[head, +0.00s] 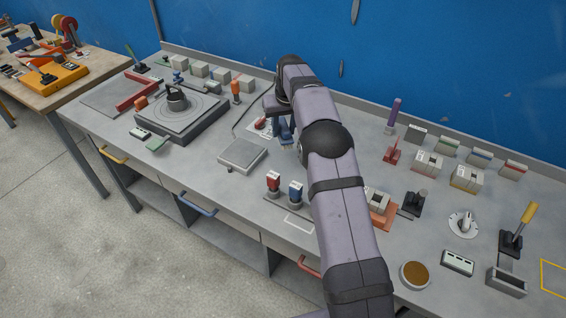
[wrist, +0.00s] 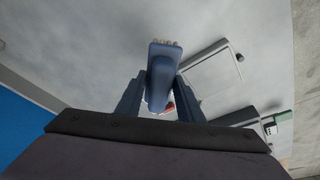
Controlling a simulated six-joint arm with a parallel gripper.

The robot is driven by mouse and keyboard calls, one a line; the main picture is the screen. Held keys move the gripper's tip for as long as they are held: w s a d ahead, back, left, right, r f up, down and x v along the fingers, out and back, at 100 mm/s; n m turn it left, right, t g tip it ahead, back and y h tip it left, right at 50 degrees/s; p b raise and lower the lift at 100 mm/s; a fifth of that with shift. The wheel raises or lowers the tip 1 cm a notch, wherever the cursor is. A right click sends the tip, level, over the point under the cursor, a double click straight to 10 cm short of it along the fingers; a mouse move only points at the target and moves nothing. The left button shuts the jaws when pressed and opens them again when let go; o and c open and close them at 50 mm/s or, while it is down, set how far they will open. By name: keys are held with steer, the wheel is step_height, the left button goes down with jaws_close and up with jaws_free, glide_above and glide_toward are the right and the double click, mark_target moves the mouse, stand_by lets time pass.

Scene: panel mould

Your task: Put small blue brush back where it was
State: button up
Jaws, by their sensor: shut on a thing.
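The small blue brush (wrist: 161,72) is between the two fingers of my gripper (wrist: 160,90) in the wrist view, with its pale bristles pointing away from the palm. My gripper is shut on it. In the head view my gripper (head: 284,130) is over the middle of the bench, behind and right of a grey square scale-like plate (head: 242,154). My arm hides part of the bench there. I cannot tell whether the brush touches the bench.
A red-topped item (head: 262,123) lies close left of my gripper. A round turntable (head: 178,112) stands farther left. A red stamp (head: 273,183) and a blue stamp (head: 295,192) stand near the front edge. A white outlined rectangle (head: 299,224) is empty. Several blocks line the back.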

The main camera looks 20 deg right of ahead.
mark_target(286, 131)
steer(key=shift+f+p, duration=1.75)
steer(key=shift+f, duration=3.25)
steer(key=shift+f, duration=0.15)
steer(key=shift+f, duration=0.1)
steer(key=o, duration=1)
steer(key=shift+c, duration=0.2)
steer(key=shift+r+b, duration=0.3)
steer(key=shift+r, duration=0.5)
steer(key=b+v, duration=0.3)
steer(key=v, duration=0.7)
steer(key=shift+s+r, duration=0.15)
steer(key=shift+s, duration=0.1)
steer(key=shift+r, duration=0.25)
